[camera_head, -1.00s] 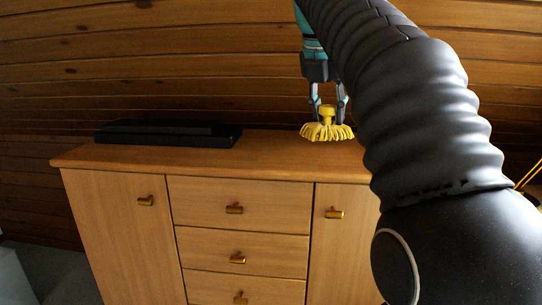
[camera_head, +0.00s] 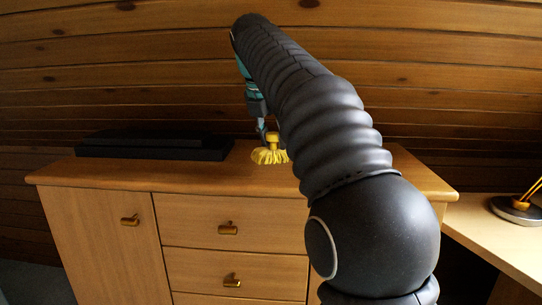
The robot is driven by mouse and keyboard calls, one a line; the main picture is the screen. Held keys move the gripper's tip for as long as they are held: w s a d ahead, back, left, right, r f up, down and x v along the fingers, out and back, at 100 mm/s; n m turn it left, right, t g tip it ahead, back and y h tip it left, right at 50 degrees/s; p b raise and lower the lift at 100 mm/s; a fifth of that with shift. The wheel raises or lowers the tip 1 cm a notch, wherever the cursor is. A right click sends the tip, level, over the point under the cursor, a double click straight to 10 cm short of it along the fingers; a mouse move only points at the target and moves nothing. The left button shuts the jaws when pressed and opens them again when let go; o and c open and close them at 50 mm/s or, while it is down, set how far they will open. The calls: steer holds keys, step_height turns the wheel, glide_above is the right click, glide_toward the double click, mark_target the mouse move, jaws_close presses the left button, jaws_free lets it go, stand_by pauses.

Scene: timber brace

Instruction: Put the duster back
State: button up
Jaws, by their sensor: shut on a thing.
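The yellow duster (camera_head: 268,156) has a fringed head below a short yellow handle. My gripper (camera_head: 267,134) is shut on the duster's handle and points down, with the fringe hanging below the fingers. The duster is over the top of the wooden cabinet (camera_head: 100,174), near its middle. I cannot tell whether the fringe touches the cabinet top. My arm hides part of the gripper and the cabinet's right half.
A flat black box (camera_head: 155,148) lies on the cabinet's back left. A lower wooden desk (camera_head: 480,228) stands at the right, with a round metal base holding yellow rods (camera_head: 518,208). The cabinet top is bare left of the duster, in front of the box.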

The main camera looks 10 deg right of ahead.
mark_target(270, 149)
steer(key=shift+w+a+f, duration=0.2)
steer(key=shift+w+a, duration=0.05)
steer(key=shift+f, duration=0.25)
steer(key=shift+f+b, duration=0.8)
steer(key=shift+f, duration=1)
steer(key=shift+f, duration=0.1)
steer(key=o, duration=1.1)
steer(key=shift+a+r, duration=0.1)
steer(key=shift+r, duration=0.4)
steer(key=p+v, duration=0.1)
steer(key=v, duration=1)
steer(key=shift+p, duration=0.35)
